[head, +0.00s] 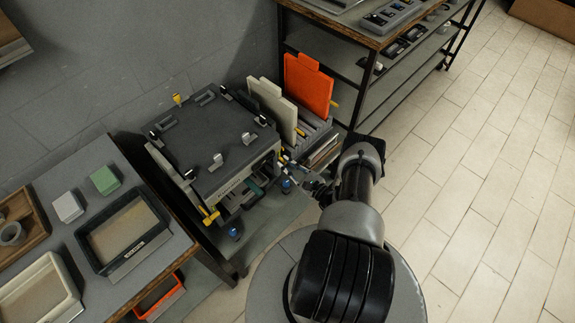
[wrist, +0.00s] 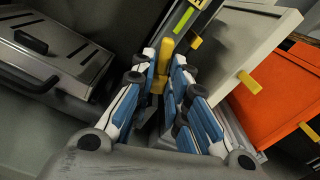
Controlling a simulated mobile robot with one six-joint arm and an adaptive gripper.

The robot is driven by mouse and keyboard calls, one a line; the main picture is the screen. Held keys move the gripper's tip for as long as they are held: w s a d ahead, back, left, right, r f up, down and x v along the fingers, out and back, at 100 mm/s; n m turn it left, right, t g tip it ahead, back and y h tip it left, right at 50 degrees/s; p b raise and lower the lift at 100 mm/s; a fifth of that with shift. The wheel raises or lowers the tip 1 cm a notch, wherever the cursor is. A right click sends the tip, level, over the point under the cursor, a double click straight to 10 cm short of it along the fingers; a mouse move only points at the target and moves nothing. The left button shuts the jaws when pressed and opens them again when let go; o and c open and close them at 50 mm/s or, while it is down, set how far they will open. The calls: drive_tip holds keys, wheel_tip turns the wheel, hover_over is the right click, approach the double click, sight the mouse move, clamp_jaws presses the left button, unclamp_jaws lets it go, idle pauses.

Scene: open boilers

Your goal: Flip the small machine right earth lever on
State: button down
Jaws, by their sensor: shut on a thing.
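The small machine (head: 222,135) is a dark grey box with a lighter front, left of the middle in the head view. A yellow lever (head: 209,215) sticks out at its front left corner. My gripper (head: 290,160) reaches the machine's front right corner, where the right earth lever cannot be made out in the head view. In the wrist view my gripper (wrist: 165,75) has its blue and white fingers closed around a yellow lever (wrist: 166,48). The lever's upper end shows between the fingertips; its lower part is partly hidden by them.
A white panel (head: 274,108) and an orange panel (head: 308,86) stand upright just right of the machine, close to my gripper. A table with trays (head: 93,257) is at the left. A shelf (head: 345,68) stands behind right. The tiled floor (head: 480,180) at right is clear.

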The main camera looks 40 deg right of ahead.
drive_tip(key=shift+d+n, duration=0.1)
drive_tip(key=shift+n, duration=0.2)
drive_tip(key=shift+w+d+r+n, duration=0.1)
drive_tip(key=shift+d+r+n, duration=0.3)
drive_tip(key=shift+n, duration=1.85)
drive_tip(key=shift+s+d+r+n, duration=0.1)
drive_tip(key=shift+d+r+n, duration=0.3)
drive_tip(key=shift+n, duration=1.8)
drive_tip(key=shift+w+d+r+n, duration=0.15)
drive_tip(key=shift+r+n, duration=0.45)
drive_tip(key=shift+n, duration=1.65)
drive_tip(key=c, duration=1.6)
unclamp_jaws()
drive_tip(key=shift+o, duration=0.2)
drive_tip(key=s, duration=1.2)
drive_tip(key=shift+d, duration=0.45)
